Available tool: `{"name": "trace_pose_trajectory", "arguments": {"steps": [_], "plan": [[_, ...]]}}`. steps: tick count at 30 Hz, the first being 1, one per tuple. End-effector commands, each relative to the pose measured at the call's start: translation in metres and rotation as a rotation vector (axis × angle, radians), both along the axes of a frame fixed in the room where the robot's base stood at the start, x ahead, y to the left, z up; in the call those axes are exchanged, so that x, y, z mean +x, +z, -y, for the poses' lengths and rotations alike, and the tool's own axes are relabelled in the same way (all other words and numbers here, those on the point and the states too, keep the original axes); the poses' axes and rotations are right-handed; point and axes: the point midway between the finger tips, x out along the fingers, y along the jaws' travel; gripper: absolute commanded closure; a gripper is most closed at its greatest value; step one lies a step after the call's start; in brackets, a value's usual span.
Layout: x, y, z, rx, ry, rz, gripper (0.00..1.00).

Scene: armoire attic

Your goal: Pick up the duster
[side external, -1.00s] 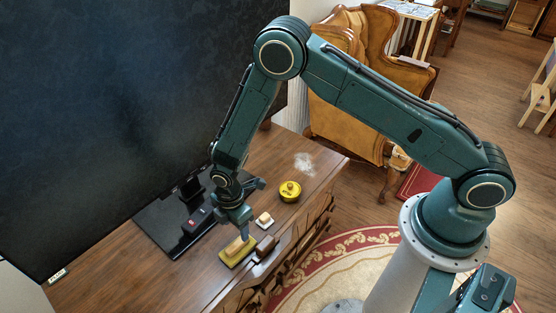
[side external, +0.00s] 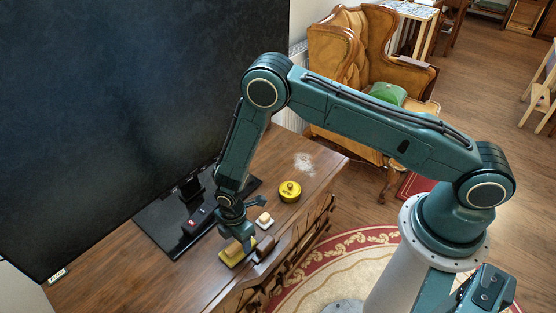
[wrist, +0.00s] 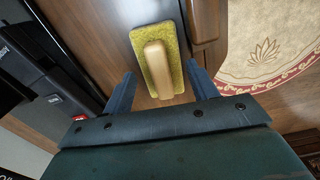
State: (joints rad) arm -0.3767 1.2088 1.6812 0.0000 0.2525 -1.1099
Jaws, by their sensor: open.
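The duster (side external: 229,258) has a yellow pad and a pale wooden handle, and lies on the wooden cabinet top. In the wrist view the duster (wrist: 157,68) shows its handle upward, running lengthwise down the pad. My gripper (wrist: 159,70) is open, with one blue finger on each side of the duster's near half. Nothing is clamped between the fingers. In the side view my gripper (side external: 247,243) is low over the duster and hides part of it. I cannot tell whether the fingers touch the pad.
A dark brown block (side external: 264,247) lies close beside the duster. A small white dish (side external: 265,224) with a pale block and a yellow tin (side external: 290,191) stand further right. A black screen base (side external: 160,232) with a small dark box (side external: 190,228) lies behind, under a large dark screen (side external: 130,110).

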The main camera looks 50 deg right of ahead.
Motion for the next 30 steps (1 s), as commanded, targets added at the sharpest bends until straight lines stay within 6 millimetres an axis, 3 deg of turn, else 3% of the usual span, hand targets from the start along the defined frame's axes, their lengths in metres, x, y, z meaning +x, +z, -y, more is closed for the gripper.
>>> {"name": "trace_pose_trajectory", "arguments": {"steps": [9,26,30], "plan": [[0.000,-0.027,0.000,-0.001,0.001,0.000,0.42],[0.000,-0.029,0.000,-0.001,0.001,0.001,0.42],[0.000,-0.029,0.000,-0.001,0.001,0.001,0.69]]}}
